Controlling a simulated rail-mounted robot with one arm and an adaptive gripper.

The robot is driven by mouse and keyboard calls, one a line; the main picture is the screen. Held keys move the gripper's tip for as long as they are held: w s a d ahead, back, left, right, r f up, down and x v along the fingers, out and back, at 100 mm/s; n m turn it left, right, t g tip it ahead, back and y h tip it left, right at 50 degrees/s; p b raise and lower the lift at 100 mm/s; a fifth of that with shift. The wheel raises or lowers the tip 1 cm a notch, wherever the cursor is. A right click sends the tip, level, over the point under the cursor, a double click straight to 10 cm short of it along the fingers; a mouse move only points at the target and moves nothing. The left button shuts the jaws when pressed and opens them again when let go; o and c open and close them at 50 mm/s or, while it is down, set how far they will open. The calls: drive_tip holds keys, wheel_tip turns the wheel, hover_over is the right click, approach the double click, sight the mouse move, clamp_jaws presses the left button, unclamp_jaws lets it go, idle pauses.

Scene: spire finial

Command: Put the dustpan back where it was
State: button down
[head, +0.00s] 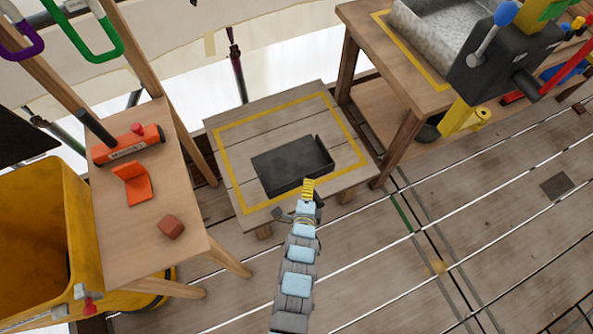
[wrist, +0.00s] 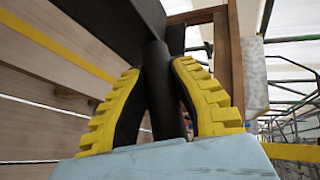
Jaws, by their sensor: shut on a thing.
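The black dustpan (head: 292,163) is over the low wooden table (head: 235,130), inside the yellow outline marked on its top. I cannot tell whether it rests on the boards or is held just above them. My gripper (head: 308,186) reaches it from the front and is shut on its handle. In the wrist view the yellow ridged fingers (wrist: 160,100) press on both sides of the dark round handle (wrist: 164,90). The dustpan's body (wrist: 105,22) is beyond them, cut off by the top edge.
A wooden stand (head: 120,225) at left holds an orange tool (head: 128,146), an orange bracket (head: 132,184) and a reddish block (head: 171,227). A yellow bin (head: 35,235) stands at far left. A workbench (head: 372,50) with a metal tray and machine is at upper right. Plank floor at right is mostly clear.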

drive_tip(key=s+f+b, duration=0.2)
drive_tip(key=s+f, duration=0.2)
drive_tip(key=f, duration=0.3)
drive_tip(key=shift+w+d+f+b, duration=0.1)
drive_tip(key=shift+w+f+b, duration=0.8)
drive_tip(key=shift+w+f, duration=1.1)
drive_tip(key=shift+w+d+f+b, duration=0.1)
drive_tip(key=shift+w+f+b, duration=0.8)
drive_tip(key=shift+w+f, duration=1.1)
drive_tip(key=shift+w+d+f+b, duration=0.1)
drive_tip(key=shift+w+f+b, duration=1)
drive_tip(key=shift+w, duration=1.6)
drive_tip(key=shift+f+b, duration=0.5)
drive_tip(key=shift+f, duration=1.2)
drive_tip(key=shift+w+r, duration=0.1)
drive_tip(key=c, duration=1)
unclamp_jaws()
